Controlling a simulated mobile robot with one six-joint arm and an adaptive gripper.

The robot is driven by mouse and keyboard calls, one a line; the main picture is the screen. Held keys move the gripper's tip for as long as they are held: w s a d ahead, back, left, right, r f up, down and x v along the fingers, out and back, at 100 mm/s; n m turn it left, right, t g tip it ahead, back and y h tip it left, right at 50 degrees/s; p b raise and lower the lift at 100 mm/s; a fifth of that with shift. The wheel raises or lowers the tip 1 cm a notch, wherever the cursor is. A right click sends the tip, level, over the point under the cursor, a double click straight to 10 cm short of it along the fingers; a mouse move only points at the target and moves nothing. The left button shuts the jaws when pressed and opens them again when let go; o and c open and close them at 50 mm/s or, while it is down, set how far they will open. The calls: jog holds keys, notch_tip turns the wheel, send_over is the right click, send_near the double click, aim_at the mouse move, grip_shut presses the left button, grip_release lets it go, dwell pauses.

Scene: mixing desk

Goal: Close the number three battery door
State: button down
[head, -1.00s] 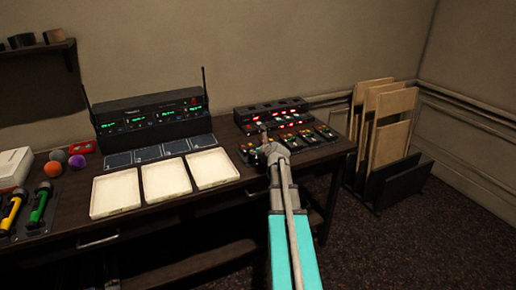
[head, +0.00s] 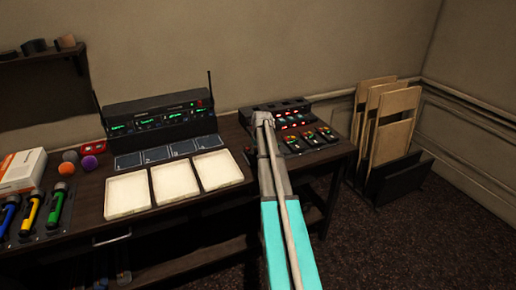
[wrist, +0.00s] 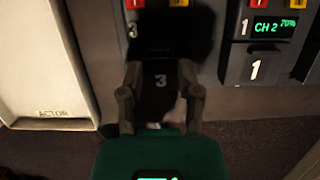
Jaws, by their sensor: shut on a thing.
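The number three battery door (wrist: 161,80) is a dark panel with a white "3" in the wrist view. It lies between the fingers of my gripper (wrist: 160,97), which are shut on it. The upper part of unit three, with a small "3" and coloured buttons, is behind it, mostly in deep shadow. How far the door is open I cannot tell. In the head view, my gripper (head: 263,118) is over the left part of the row of small units in front of the rack (head: 289,109), and my arm hides the door.
At right in the wrist view is unit one (wrist: 262,35), with a lit "CH 2" display. A pale tray (wrist: 45,65) is at left. In the head view, several trays (head: 246,181) lie left of my arm, with an antenna receiver (head: 155,125) behind. Boards (head: 390,130) stand right of the desk.

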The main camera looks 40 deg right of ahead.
jog(key=shift+w+d+f+g+y, duration=0.1)
jog(key=shift+w+f+g+y, duration=0.15)
jog(key=shift+g, duration=0.5)
jog(key=shift+w+d+f+g+y, duration=0.15)
jog(key=shift+w+f+g, duration=0.2)
jog(key=shift+g, duration=0.4)
jog(key=shift+c, duration=1.4)
grip_release()
jog(key=shift+a+r, duration=0.1)
